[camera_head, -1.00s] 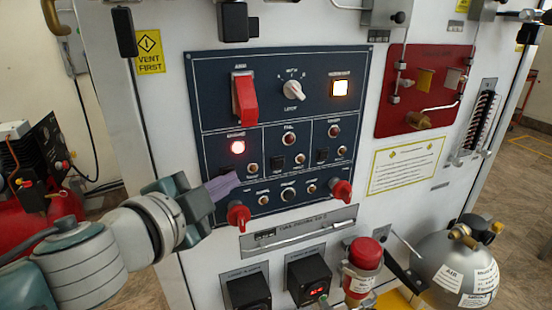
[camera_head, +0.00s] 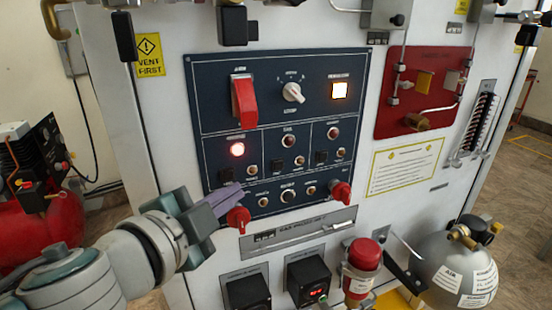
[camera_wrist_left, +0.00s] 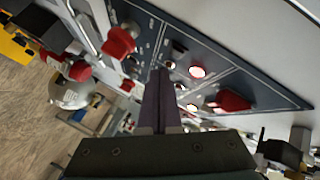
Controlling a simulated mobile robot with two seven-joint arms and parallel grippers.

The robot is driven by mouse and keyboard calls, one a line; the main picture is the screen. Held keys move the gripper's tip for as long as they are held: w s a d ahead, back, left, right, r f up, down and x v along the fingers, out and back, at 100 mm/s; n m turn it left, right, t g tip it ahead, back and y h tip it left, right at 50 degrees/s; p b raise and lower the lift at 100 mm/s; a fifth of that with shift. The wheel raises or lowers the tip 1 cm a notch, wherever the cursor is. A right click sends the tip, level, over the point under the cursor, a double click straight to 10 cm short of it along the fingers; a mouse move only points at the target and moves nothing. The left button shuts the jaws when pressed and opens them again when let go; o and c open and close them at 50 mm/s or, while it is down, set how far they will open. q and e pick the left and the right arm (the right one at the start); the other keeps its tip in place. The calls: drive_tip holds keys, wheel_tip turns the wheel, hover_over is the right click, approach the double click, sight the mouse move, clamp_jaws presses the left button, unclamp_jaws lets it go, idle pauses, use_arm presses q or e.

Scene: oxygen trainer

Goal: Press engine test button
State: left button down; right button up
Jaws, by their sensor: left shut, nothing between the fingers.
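The dark blue control panel (camera_head: 285,110) is on the white cabinet front. The labels are too blurred to tell which control is the engine test button. My left gripper (camera_head: 238,188) is shut and empty, its purple-grey fingertips at the panel's lower left, just below that switch. In the left wrist view the shut fingers (camera_wrist_left: 158,88) point at the panel, near several small controls. I cannot tell whether they touch it. My right gripper is out of view.
Red knobs (camera_head: 238,217) and (camera_head: 340,192) stick out along the panel's lower edge. A red switch cover (camera_head: 244,102) is above. Black boxes (camera_head: 308,280), a red-capped part (camera_head: 364,254) and a grey cylinder (camera_head: 452,268) stand below and right.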

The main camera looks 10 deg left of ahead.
use_arm(q)
drive_tip(key=s+d, duration=0.2)
drive_tip(key=s, duration=0.1)
drive_tip(key=shift+s+d, duration=0.1)
drive_tip(key=shift+s, duration=0.05)
idle(0.6)
drive_tip(key=s+a+r+n+g+y+p, duration=0.1)
drive_tip(key=s+a+n+g+y+p, duration=0.35)
drive_tip(key=s+a+n, duration=0.35)
drive_tip(key=s+d+r+n+g+h+p, duration=0.2)
drive_tip(key=s+n+g, duration=0.35)
drive_tip(key=s, duration=0.85)
wheel_tip(320, 180, up, 38)
drive_tip(key=s+m+g+p, duration=0.1)
drive_tip(key=m+p, duration=0.1)
drive_tip(key=p, duration=3.6)
drive_tip(key=shift+s+d+f+g, duration=0.2)
drive_tip(key=shift+s+d+g, duration=0.05)
drive_tip(key=shift+s+g, duration=0.05)
